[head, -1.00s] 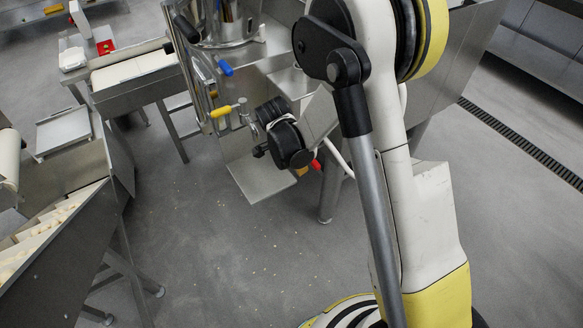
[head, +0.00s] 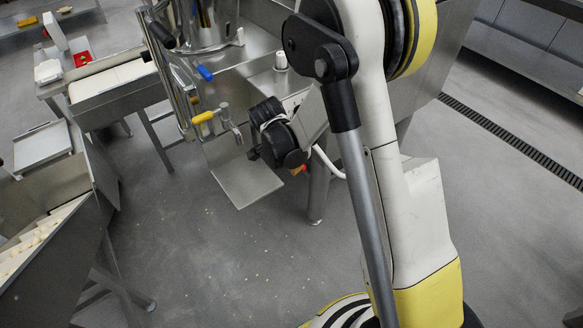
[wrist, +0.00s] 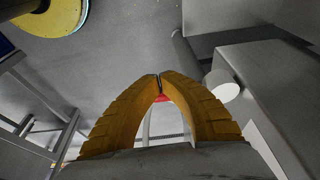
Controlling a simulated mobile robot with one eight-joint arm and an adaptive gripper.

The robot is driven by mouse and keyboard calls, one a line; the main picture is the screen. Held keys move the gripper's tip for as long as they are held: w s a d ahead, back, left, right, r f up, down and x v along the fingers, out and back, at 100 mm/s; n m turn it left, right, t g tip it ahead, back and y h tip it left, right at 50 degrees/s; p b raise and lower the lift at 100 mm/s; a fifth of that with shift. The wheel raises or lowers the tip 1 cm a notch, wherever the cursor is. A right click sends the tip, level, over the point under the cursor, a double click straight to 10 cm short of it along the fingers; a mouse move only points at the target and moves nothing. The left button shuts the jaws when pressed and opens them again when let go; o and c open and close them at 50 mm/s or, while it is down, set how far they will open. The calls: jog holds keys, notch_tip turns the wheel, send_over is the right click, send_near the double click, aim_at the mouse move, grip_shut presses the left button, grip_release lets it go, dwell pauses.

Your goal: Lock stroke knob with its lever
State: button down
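In the wrist view the two orange fingers of my gripper (wrist: 160,77) arch together and their tips meet, with only a thin slit between them. A small red part (wrist: 163,98) shows through the gap below the tips; I cannot tell if it is the lever or if it is touched. A pale round-ended cylinder (wrist: 224,86) sticks out right of the fingers; I cannot tell if it is the stroke knob. In the head view my gripper (head: 300,170) is mostly hidden behind my black wrist, beside the machine.
The steel machine carries a yellow-handled lever (head: 203,117) and a blue-handled one (head: 205,73) left of my wrist. A flat steel plate (head: 245,188) lies below. A steel bin (head: 45,240) and a table (head: 115,85) stand left. The middle floor is open.

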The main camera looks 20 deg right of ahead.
jog(key=shift+d+n, duration=0.35)
jog(key=shift+n, duration=0.15)
jog(key=shift+w+d+n+t+b, duration=0.15)
jog(key=shift+d+n+t+b, duration=0.35)
jog(key=shift+d+n, duration=0.75)
jog(key=w+d+n+t+y+b, duration=0.1)
jog(key=w+d+n+y, duration=0.1)
jog(key=w+d+n, duration=0.3)
jog(key=shift+w+d+n+b, duration=0.2)
jog(key=shift+d+n+b, duration=0.2)
jog(key=shift+n, duration=0.85)
jog(key=shift+d, duration=0.1)
